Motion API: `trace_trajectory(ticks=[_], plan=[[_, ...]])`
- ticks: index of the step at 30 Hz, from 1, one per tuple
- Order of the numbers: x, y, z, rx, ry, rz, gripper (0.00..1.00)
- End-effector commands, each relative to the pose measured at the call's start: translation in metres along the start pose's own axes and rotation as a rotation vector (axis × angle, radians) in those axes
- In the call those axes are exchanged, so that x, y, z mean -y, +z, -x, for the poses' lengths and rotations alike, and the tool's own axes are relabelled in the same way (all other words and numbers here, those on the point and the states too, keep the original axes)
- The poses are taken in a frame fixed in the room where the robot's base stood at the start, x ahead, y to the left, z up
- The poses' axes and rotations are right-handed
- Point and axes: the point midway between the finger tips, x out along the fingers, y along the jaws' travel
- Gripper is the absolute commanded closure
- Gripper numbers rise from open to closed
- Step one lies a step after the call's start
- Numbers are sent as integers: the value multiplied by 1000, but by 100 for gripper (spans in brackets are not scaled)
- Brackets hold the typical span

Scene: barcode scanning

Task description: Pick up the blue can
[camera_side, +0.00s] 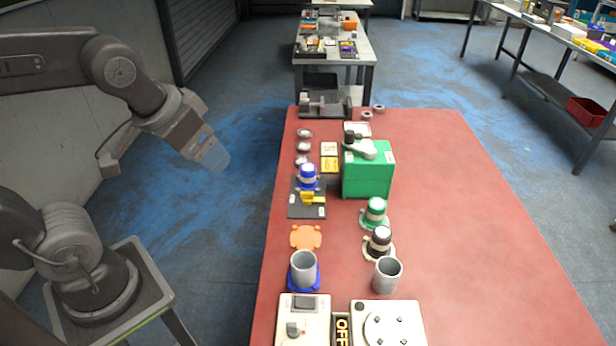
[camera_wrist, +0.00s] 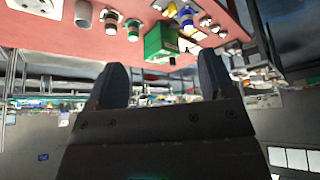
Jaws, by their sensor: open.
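The blue can (camera_side: 307,177), blue with a white band, stands upright on a dark plate with a yellow part (camera_side: 314,198) in front of it, on the red table. It also shows in the wrist view (camera_wrist: 186,17), near the top, where the picture looks upside down. My gripper (camera_side: 213,157) is raised in the air left of the table, well apart from the can. In the wrist view my gripper's two fingers (camera_wrist: 162,85) stand wide apart with nothing between them.
A green box (camera_side: 368,172) stands right of the blue can. A green can (camera_side: 375,212) and a dark brown can (camera_side: 379,242) stand nearer the camera. Two grey cups (camera_side: 387,275) and white devices (camera_side: 303,322) are at the front. The table's right side (camera_side: 470,220) is clear.

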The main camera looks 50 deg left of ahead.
Motion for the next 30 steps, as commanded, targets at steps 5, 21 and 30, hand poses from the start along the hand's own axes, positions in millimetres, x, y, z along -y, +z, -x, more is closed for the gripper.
trace_trajectory(ticks=[5, 21, 30], plan=[[8, -55, -29, 45, -67, 143, 24], [33, -173, -215, 83, -269, 563, 24], [39, -180, -272, 76, -308, 652, 24]])
